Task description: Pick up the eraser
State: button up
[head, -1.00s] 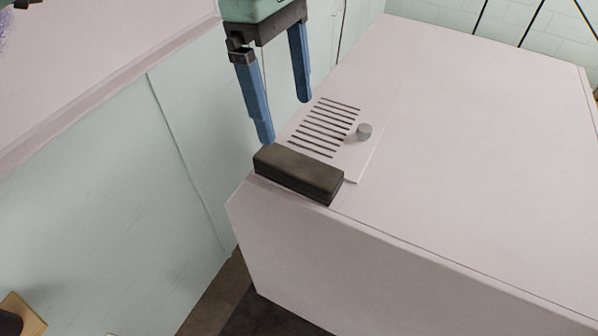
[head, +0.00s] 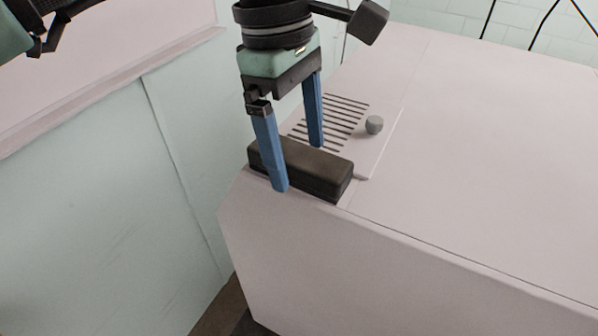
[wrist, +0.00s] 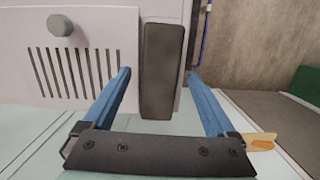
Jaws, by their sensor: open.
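The eraser (head: 322,172) is a dark brown-black block lying near the front left corner of the white cabinet top. It also shows in the wrist view (wrist: 162,70), upright in the picture between the two fingers. My gripper (head: 300,168) is open, with blue fingers on either side of the eraser. One finger is in front of its near long side and hides part of it; the other is behind its far side. In the wrist view my gripper (wrist: 160,73) has a gap visible on both sides of the eraser.
The white cabinet top (head: 480,170) is broad and clear to the right. A slotted panel (head: 330,117) with a small grey knob (head: 374,125) lies just behind the eraser. A pale green wall (head: 110,210) is close on the left.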

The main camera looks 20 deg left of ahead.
aim_at(297, 153)
jog(key=shift+r, duration=0.1)
jog(key=shift+c, duration=0.2)
grip_shut()
notch_tip(297, 153, up, 10)
jog(key=p, duration=0.8)
jog(key=shift+p, duration=0.3)
jog(key=c, duration=0.6)
grip_release()
jog(key=c, duration=0.6)
